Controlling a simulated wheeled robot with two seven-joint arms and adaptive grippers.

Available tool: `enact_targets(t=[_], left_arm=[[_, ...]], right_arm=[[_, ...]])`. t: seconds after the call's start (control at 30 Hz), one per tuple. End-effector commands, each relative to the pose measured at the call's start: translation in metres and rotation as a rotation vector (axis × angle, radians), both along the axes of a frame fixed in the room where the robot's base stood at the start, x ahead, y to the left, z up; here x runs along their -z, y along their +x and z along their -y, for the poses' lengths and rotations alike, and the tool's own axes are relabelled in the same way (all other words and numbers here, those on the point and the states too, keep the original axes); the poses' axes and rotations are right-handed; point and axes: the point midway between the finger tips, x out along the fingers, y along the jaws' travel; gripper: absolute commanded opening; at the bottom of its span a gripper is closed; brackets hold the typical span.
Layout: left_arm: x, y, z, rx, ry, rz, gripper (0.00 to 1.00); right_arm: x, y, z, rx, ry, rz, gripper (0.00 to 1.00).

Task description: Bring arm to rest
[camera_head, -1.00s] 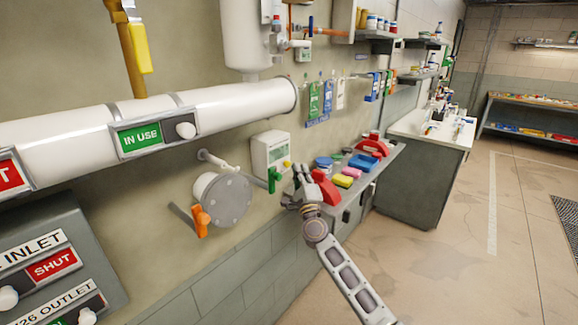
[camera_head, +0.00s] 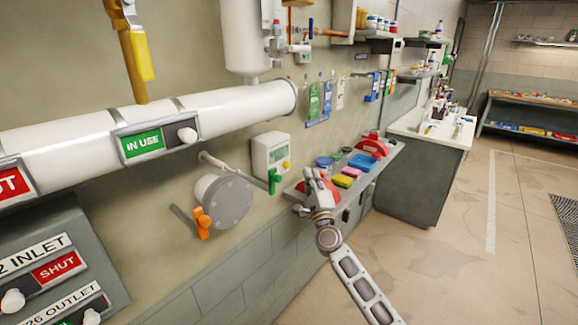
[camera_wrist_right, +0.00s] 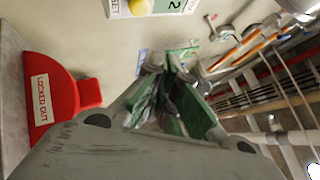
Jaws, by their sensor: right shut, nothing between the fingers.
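My right gripper (camera_head: 312,180) is shut and empty in the head view. It is in front of the near end of the wall shelf (camera_head: 392,160), overlapping a red lockout piece there in the picture. In the right wrist view its fingers (camera_wrist_right: 170,85) are close together with nothing seen between them. The right arm reaches in from the bottom right. My left gripper is not in view.
A red "LOCKED OUT" piece (camera_wrist_right: 52,98) is at the left of the wrist view. A round flange (camera_head: 228,202), an orange valve handle (camera_head: 202,223) and a green handle (camera_head: 273,181) are left of the gripper. Open floor (camera_head: 430,265) lies right.

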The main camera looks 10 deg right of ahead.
Motion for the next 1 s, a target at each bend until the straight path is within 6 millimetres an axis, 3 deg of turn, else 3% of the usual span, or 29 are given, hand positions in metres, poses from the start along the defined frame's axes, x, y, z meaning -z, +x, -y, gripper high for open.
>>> enact_targets(t=[0.67, 0.9, 1.0], left_arm=[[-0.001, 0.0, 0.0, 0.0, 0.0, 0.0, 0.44], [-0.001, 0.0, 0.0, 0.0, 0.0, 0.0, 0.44], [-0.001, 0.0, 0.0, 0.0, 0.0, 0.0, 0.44]], right_arm=[[0.0, -0.003, 0.001, 0.015, -0.048, -0.004, 0.0], [0.003, -0.003, -0.017, 0.021, -0.258, -0.009, 0.0], [0.012, 0.0, -0.024, 0.034, -0.389, -0.016, 0.0]])
